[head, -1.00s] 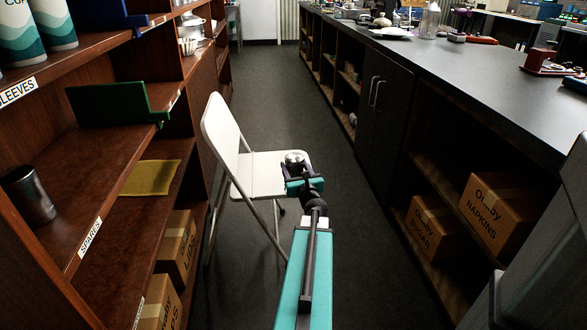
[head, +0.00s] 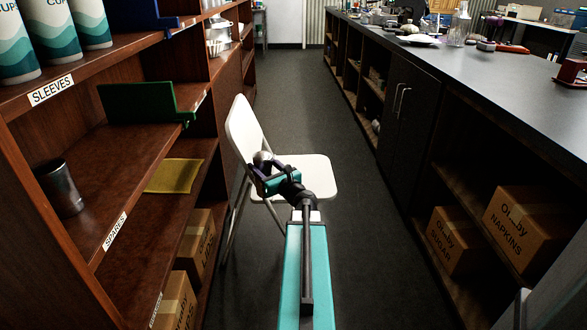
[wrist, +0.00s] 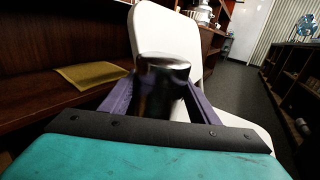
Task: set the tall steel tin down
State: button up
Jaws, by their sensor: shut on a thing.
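The tall steel tin (wrist: 162,88) is upright between the two purple fingers of my gripper (wrist: 160,100) in the wrist view. My gripper is shut on it. In the head view the tin (head: 262,160) shows as a small grey top, and my gripper (head: 266,176) is in front of the white folding chair (head: 245,130). The chair's seat (head: 308,172) is behind and right of the gripper. The tin's lower part is hidden by my gripper, and I cannot tell whether it touches anything.
A similar steel tin (head: 59,188) stands on the SPARES shelf (head: 125,225) at left. The dark counter (head: 480,75) is at right. The aisle floor (head: 300,100) is clear beyond the chair.

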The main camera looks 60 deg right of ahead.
jog(key=w+a+r+n+y, duration=0.2)
jog(key=w+a+n+y, duration=0.3)
jog(key=a, duration=0.8)
jog(key=w+a+r+n+y, duration=0.25)
jog(key=w+a+y, duration=0.45)
jog(key=a, duration=0.6)
jog(key=s+a+n+g+y, duration=0.1)
jog(key=a+n+g+y, duration=0.5)
jog(key=a, duration=1.7)
jog(key=n+y, duration=0.1)
jog(key=y, duration=0.2)
jog(key=shift+s+f+n, duration=0.15)
jog(key=shift+s+n, duration=0.1)
jog(key=shift+n, duration=0.1)
jog(key=shift+s, duration=0.1)
